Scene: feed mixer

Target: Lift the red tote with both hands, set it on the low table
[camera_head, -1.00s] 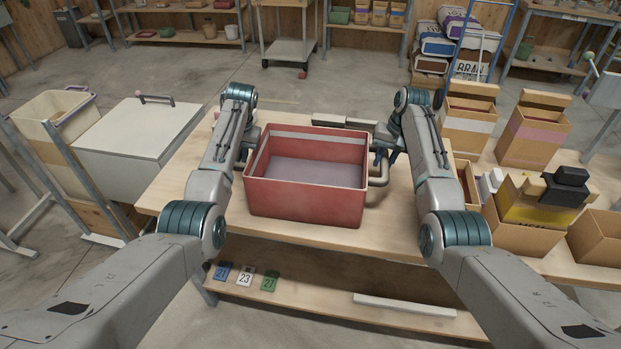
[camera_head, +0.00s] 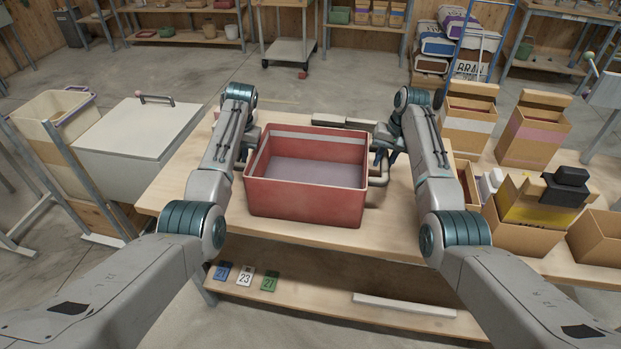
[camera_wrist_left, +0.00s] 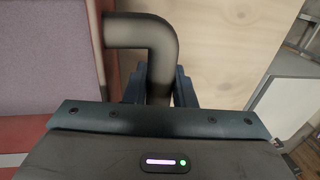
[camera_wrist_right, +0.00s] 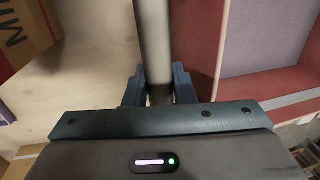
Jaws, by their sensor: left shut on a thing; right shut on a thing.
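The red tote (camera_head: 305,205) is upright and open at the wooden workbench (camera_head: 190,180), with a grey inner floor and nothing in it. I cannot tell whether its base touches the top. My left gripper (camera_wrist_left: 160,90) is shut on the tote's grey bent left handle (camera_wrist_left: 150,35). My right gripper (camera_wrist_right: 158,88) is shut on the grey right handle (camera_wrist_right: 153,35). In the head view both grippers are partly hidden by my wrists at the tote's sides. I cannot tell which surface is the low table.
Cardboard boxes (camera_head: 530,135) and a yellow-labelled box (camera_head: 535,200) crowd the bench's right side. A white lidded bin (camera_head: 140,135) stands to the left. A low wheeled cart (camera_head: 290,48) stands beyond on open floor (camera_head: 310,88). Shelves line the back wall.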

